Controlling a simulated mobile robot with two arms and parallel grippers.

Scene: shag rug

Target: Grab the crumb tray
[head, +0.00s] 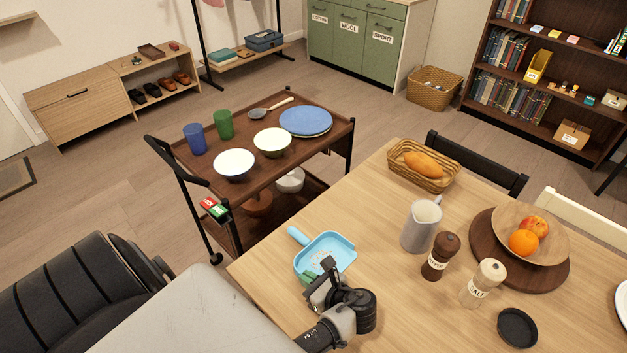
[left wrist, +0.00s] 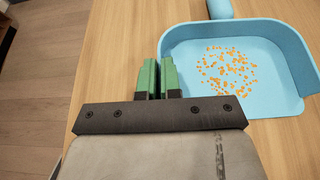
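The crumb tray (head: 341,248) is a light blue dustpan with a short handle, lying on the wooden table near its left edge. In the left wrist view the tray (left wrist: 290,50) holds many small orange crumbs (left wrist: 228,70). My left gripper (head: 318,270) is at the tray's near left side. In the left wrist view its green fingers (left wrist: 158,65) are almost together, with the tray's side wall running into the narrow gap between them. They look shut on that wall, though the fingers hide the contact itself. My right gripper is not in view.
A grey pitcher (head: 421,226), a pepper mill (head: 440,257) and a salt mill (head: 482,283) stand right of the tray. A bread basket (head: 424,166) and a fruit bowl (head: 517,229) are farther off. A brown cart (head: 300,160) with dishes stands beyond the table's left edge.

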